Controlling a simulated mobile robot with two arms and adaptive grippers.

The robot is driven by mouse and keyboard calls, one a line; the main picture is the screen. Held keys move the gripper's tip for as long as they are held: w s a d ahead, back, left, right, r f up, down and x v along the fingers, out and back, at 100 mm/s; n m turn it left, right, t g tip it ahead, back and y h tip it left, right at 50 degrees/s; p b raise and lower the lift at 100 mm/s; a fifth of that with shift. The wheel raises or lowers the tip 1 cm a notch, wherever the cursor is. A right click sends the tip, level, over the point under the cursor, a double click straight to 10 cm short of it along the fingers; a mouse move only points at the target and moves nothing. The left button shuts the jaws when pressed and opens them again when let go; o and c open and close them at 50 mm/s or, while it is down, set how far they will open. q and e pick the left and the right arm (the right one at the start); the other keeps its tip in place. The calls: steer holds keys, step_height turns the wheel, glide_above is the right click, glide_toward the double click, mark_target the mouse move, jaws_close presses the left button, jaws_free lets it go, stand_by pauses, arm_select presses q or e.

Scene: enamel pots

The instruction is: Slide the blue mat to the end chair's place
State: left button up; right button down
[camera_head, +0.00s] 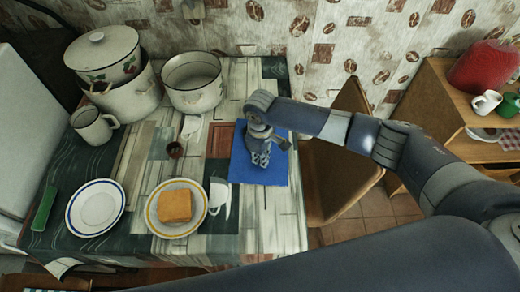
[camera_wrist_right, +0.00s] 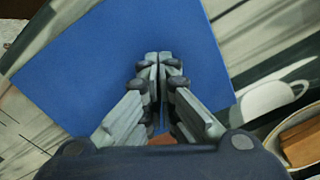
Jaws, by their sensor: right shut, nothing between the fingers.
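The blue mat (camera_head: 243,168) lies flat near the right end of the table, beside the end chair (camera_head: 338,165). In the wrist view the mat (camera_wrist_right: 90,60) fills much of the upper left. My right gripper (camera_head: 262,163) is shut and empty, pointing down over the mat. Its closed fingertips (camera_wrist_right: 158,57) appear over the mat in the wrist view; I cannot tell whether they touch it. The gripper hides part of the mat's middle. The chair stands at the table's right end. My left gripper is not in view.
A yellow-rimmed plate (camera_head: 156,222) with an orange-brown square piece (camera_head: 175,206) sits left of the mat. A blue-rimmed plate (camera_head: 95,208), a mug (camera_head: 92,125) and enamel pots (camera_head: 193,82) stand further left. A wooden shelf (camera_head: 437,100) stands at right.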

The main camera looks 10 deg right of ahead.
steer(key=shift+f+b, duration=0.3)
steer(key=shift+f, duration=0.4)
steer(key=shift+w+d+b, duration=0.2)
steer(key=shift+w+b, duration=0.15)
steer(key=shift+w, duration=0.45)
steer(key=shift+w+d+b, duration=0.2)
steer(key=shift+w+b, duration=0.15)
steer(key=shift+w, duration=0.4)
step_height(320, 180, up, 7)
steer(key=p, duration=0.7)
steer(key=shift+p, duration=0.4)
